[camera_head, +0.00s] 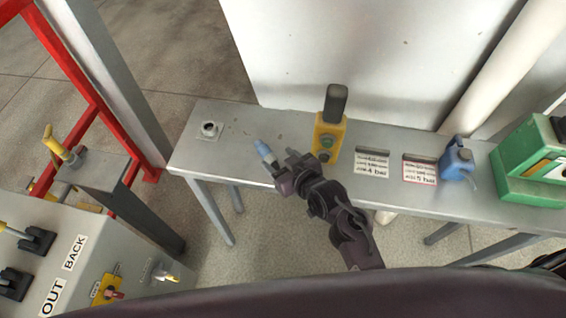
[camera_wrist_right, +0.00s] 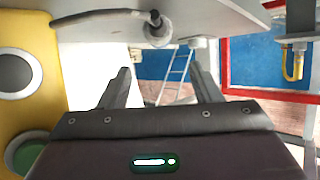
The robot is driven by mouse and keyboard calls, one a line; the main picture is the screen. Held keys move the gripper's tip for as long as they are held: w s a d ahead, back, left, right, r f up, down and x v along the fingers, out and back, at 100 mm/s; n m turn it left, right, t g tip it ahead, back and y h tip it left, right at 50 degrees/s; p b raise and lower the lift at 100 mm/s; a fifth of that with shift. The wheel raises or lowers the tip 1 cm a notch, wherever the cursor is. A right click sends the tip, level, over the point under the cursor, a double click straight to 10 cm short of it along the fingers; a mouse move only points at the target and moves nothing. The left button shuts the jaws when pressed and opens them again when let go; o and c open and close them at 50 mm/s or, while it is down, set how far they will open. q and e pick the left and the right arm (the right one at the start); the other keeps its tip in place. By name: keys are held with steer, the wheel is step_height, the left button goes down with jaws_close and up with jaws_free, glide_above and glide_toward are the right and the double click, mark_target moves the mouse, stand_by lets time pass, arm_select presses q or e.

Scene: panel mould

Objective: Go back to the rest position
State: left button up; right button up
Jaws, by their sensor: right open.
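My right gripper (camera_head: 280,161) reaches over the grey bench (camera_head: 230,121), with its arm coming from the lower right. It also shows in the right wrist view (camera_wrist_right: 162,85), with its two fingers spread and no object clearly held between them. A light blue piece with a pale tip (camera_head: 263,149) shows just beyond the fingers in the head view; I cannot tell whether they touch it. My left gripper is not in view.
A large pale panel (camera_head: 360,60) stands behind. A grey console (camera_head: 95,255) and red frame (camera_head: 88,90) are at left.

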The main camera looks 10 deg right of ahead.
steer(key=shift+v, duration=0.8)
steer(key=shift+s+d, duration=0.15)
steer(key=shift+d, duration=0.2)
steer(key=s+d+r+m+g+h, duration=0.2)
steer(key=s+d+g+h, duration=0.15)
steer(key=s+d, duration=0.35)
steer(key=s+d+r+m+g+h, duration=0.1)
steer(key=s+d+r+g+h, duration=0.2)
steer(key=s+d, duration=0.4)
step_height(320, 180, down, 36)
steer(key=s+g+b, duration=0.3)
steer(key=b, duration=0.2)
steer(key=s+d+f+b, duration=0.2)
steer(key=s+f+b, duration=0.1)
steer(key=s+f, duration=1.6)
steer(key=shift+d+f+g+y, duration=0.35)
steer(key=shift+f+g, duration=0.1)
steer(key=shift+f, duration=0.25)
